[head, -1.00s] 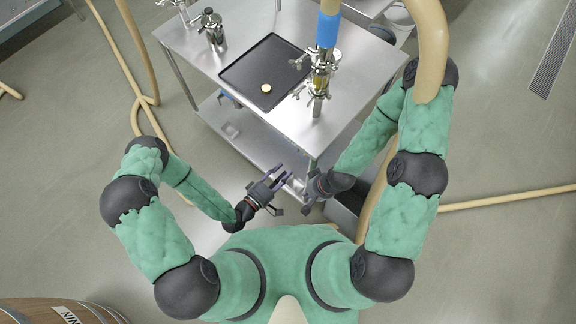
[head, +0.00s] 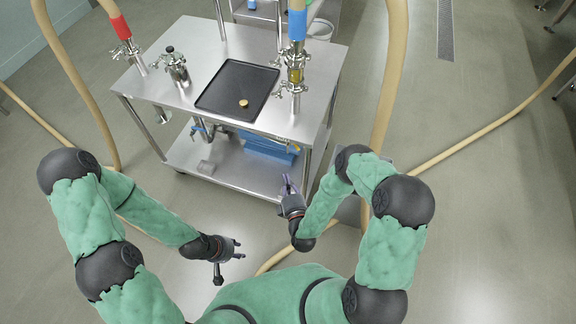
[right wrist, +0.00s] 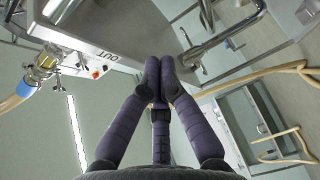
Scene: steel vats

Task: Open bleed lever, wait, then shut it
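A clamped steel fitting with a yellow sight glass (head: 295,74) stands at the right edge of the steel cart, under a hose with a blue band (head: 297,25). Small handles show on it; I cannot tell which is the bleed lever. The fitting also shows at the left of the right wrist view (right wrist: 44,66), beside a panel marked OUT (right wrist: 107,56). My right gripper (head: 287,182) is below the cart's front right corner, apart from the fitting. Its fingers meet in the right wrist view (right wrist: 160,65), with nothing seen between them. My left gripper (head: 241,248) is open and empty, low in front of the cart.
The steel cart (head: 200,62) carries a black tray (head: 225,88) with a small round tan piece (head: 243,103), a steel canister (head: 176,66) and a red-banded hose (head: 121,28). A blue box (head: 268,146) is on its lower shelf. Hoses cross the floor at both sides.

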